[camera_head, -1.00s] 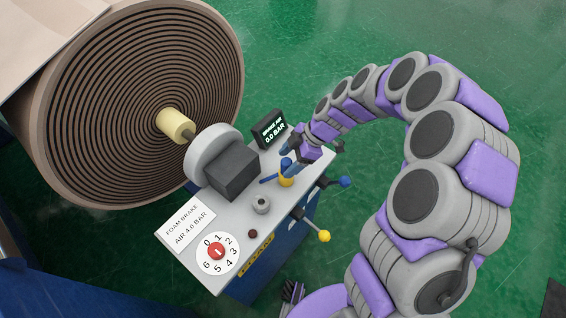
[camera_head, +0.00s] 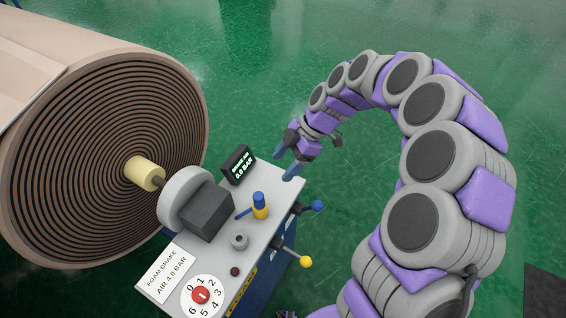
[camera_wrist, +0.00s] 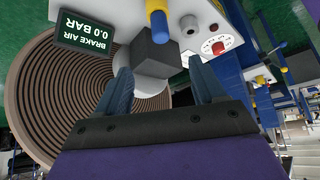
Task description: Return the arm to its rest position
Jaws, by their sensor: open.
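My gripper (camera_head: 285,162) is open and empty in the head view, held above the back right edge of the grey control panel (camera_head: 285,213). My purple and grey segmented arm arches over from the right side. The blue and yellow valve handle (camera_head: 260,206) stands on the panel, to the left of and below my fingers, apart from them. In the wrist view my two blue fingers (camera_wrist: 161,88) are spread, with the dark block (camera_wrist: 152,60) and the valve handle (camera_wrist: 158,25) beyond them.
The large wound roll (camera_head: 95,160) fills the left. A display (camera_head: 238,165) reads brake air 0.0 BAR. A dial (camera_head: 203,297) with a red centre is at the panel front. Levers with blue (camera_head: 317,206) and yellow (camera_head: 306,262) knobs stick out right. Green floor behind is clear.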

